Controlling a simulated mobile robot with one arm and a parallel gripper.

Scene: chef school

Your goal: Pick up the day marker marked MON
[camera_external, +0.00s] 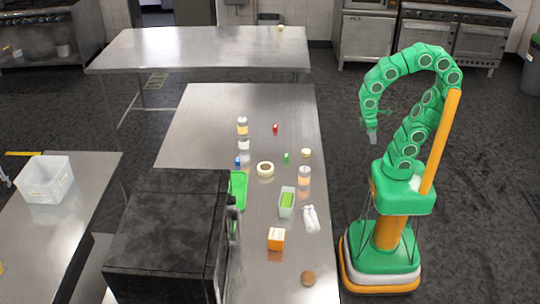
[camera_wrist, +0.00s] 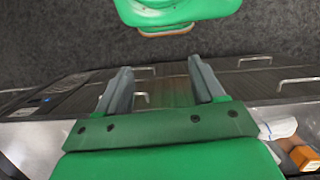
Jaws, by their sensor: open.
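Several small coloured pieces stand on the steel table (camera_external: 200,120) in the external view: a red one (camera_external: 275,128), a green one (camera_external: 286,158) and a blue one (camera_external: 238,161). No lettering is legible, so I cannot tell which is the marker marked MON. My gripper (camera_external: 372,137) hangs to the right of the table, beyond its edge and apart from these pieces. In the wrist view my gripper (camera_wrist: 160,78) has its two fingers apart with nothing between them. None of the small coloured pieces can be made out there.
The table also holds a tape roll (camera_external: 265,169), jars (camera_external: 242,126), a container with green contents (camera_external: 287,203), a white cloth (camera_external: 310,218), an orange box (camera_external: 276,239) and a brown round item (camera_external: 308,278). A dark oven (camera_external: 165,225) blocks the near left.

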